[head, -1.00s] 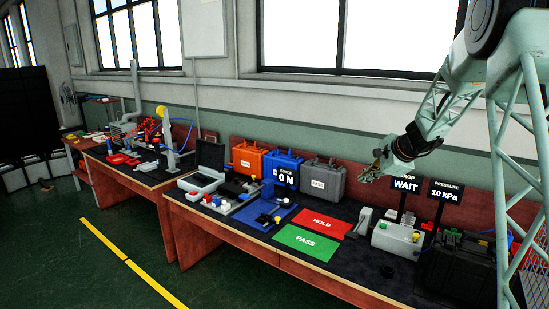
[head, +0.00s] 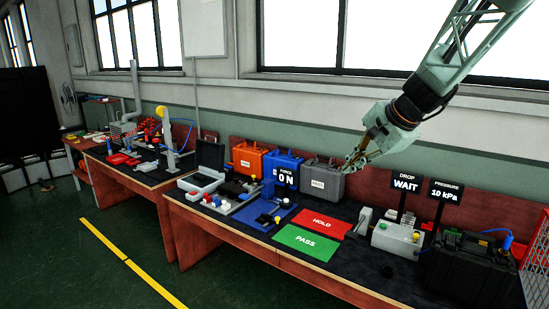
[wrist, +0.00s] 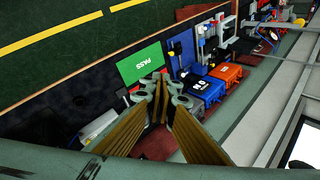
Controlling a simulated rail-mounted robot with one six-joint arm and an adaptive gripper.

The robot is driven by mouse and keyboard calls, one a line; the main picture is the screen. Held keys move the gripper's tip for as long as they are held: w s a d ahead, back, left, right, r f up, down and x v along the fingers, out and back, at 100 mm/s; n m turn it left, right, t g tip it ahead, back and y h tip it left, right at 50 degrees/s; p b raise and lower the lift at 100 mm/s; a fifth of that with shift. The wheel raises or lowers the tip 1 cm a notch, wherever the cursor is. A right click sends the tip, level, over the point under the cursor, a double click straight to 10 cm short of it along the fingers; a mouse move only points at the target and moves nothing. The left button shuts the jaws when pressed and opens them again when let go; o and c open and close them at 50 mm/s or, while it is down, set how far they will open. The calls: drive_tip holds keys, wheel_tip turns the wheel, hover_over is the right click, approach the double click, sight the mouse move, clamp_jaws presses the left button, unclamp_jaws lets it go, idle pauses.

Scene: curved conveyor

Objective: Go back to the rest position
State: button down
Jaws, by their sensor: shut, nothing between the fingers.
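My gripper (head: 352,163) hangs in the air above the back of the right workbench, in front of the grey case (head: 322,180). It is shut and holds nothing. In the wrist view my gripper (wrist: 160,92) shows with its fingers together, and the bench lies beyond it. My arm comes down from the top right of the head view.
The right workbench (head: 262,236) carries a green PASS mat (head: 305,242), a red HOLD mat (head: 322,223), orange (head: 248,158) and blue (head: 281,167) cases, a WAIT sign (head: 405,184), a pressure sign (head: 444,191) and a black case (head: 470,268). Air above the bench's left is clear.

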drive_tip(key=s+a+r+n+g, duration=0.1)
drive_tip(key=s+a+r+n, duration=0.1)
drive_tip(key=s, duration=0.7)
drive_tip(key=s+a+r+n+h, duration=0.1)
drive_tip(key=s+a+r+n, duration=0.1)
drive_tip(key=s, duration=0.7)
drive_tip(key=s+a+r+n+g, duration=0.1)
drive_tip(key=s+a+n, duration=0.15)
drive_tip(key=s, duration=0.65)
drive_tip(key=s+d+f+n+h, duration=0.1)
drive_tip(key=s+f+n, duration=0.1)
drive_tip(key=s, duration=1.2)
drive_tip(key=s+d+f+n+h, duration=0.1)
drive_tip(key=s+n, duration=0.3)
drive_tip(key=s, duration=1)
drive_tip(key=shift+d+f+g+h, duration=0.4)
drive_tip(key=shift+d+f, duration=0.25)
drive_tip(key=shift+d, duration=0.15)
